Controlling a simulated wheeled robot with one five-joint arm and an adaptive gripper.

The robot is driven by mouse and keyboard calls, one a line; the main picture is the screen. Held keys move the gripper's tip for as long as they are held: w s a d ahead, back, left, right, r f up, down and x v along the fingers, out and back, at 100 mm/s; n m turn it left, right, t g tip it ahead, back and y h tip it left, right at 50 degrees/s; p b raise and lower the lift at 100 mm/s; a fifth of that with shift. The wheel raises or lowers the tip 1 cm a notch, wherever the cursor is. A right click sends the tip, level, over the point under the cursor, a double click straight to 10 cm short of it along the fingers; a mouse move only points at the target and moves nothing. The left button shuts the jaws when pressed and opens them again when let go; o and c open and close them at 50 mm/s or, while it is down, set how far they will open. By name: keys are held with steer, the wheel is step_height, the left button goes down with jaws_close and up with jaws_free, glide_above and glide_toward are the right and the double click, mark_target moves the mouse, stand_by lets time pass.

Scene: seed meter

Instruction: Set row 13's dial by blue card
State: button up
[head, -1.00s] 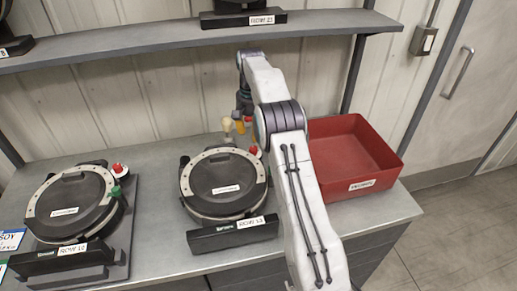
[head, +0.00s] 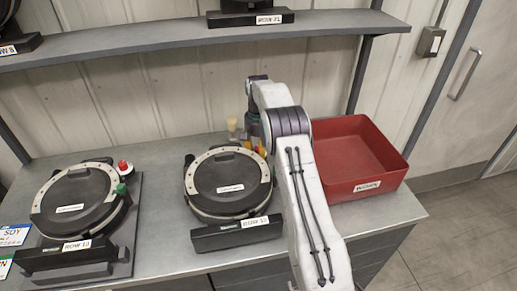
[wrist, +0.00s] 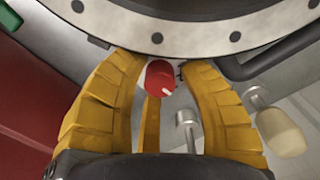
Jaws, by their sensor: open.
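The middle seed meter (head: 229,184) is a round black unit with a pale, dotted ring, on the bench. Its front label (head: 254,223) looks like row 13 but is blurred. In the wrist view its red knob (wrist: 160,76), with a white mark, lies between the yellow fingers of my gripper (wrist: 165,68). The fingers are open, one on each side of the knob, with gaps visible. In the head view my gripper (head: 257,145) is behind the meter's right edge, and the knob is hidden there. A blue-topped card (head: 12,236) reading SOY lies at the far left.
Another meter (head: 78,205) labelled row 10, with a red and a green knob, stands on the left. A red bin (head: 357,185) is right of my arm. A cream-handled lever (wrist: 281,132) is close to my right finger. A shelf (head: 150,53) crosses above.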

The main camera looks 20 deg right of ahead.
mark_target(258, 147)
jaws_close()
steer(key=shift+n, duration=0.8)
jaws_free()
steer(key=shift+r, duration=3.7)
